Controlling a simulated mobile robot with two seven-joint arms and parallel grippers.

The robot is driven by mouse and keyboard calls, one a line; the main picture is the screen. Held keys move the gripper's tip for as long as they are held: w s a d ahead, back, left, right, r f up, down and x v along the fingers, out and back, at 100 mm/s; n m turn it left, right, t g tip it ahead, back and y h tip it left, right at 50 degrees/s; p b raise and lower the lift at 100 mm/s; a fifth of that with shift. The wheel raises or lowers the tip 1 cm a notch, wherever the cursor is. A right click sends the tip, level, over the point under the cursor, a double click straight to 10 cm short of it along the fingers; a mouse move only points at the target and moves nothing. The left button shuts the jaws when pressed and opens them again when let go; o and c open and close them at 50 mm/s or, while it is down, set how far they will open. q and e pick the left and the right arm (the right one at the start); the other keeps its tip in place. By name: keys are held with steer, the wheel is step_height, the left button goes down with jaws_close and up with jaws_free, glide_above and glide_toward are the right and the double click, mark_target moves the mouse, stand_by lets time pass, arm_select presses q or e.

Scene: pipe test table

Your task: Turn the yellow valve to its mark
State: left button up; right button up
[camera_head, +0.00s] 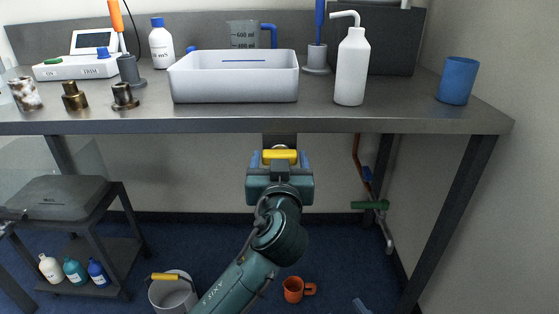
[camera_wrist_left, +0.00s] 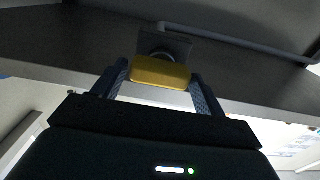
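The yellow valve handle (camera_head: 280,156) is a short rounded bar lying level, on a mount just under the table's front edge. My left gripper (camera_head: 280,159) reaches up to it from below, with one finger beyond each end of the bar. In the left wrist view the yellow handle (camera_wrist_left: 161,72) lies between the fingertips of my left gripper (camera_wrist_left: 160,70). The fingers are spread wide and very close to the bar's ends; I see no clear grip on it. The valve's mark cannot be made out. My right gripper is not in view.
The grey table (camera_head: 390,121) overhangs the valve, with a white tray (camera_head: 235,98) and a wash bottle (camera_head: 351,70) on it. A pipe with a green handle (camera_head: 370,205) is at the right. A bucket (camera_head: 172,294) and an orange mug (camera_head: 293,290) stand on the floor.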

arm_select(q)
steer(key=c, duration=0.6)
steer(key=shift+c, duration=0.2)
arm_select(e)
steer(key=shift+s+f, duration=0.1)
arm_select(q)
steer(key=shift+r, duration=0.1)
steer(key=shift+d+m+p, duration=0.1)
steer(key=shift+m+p, duration=6.5)
steer(key=shift+m, duration=2.5)
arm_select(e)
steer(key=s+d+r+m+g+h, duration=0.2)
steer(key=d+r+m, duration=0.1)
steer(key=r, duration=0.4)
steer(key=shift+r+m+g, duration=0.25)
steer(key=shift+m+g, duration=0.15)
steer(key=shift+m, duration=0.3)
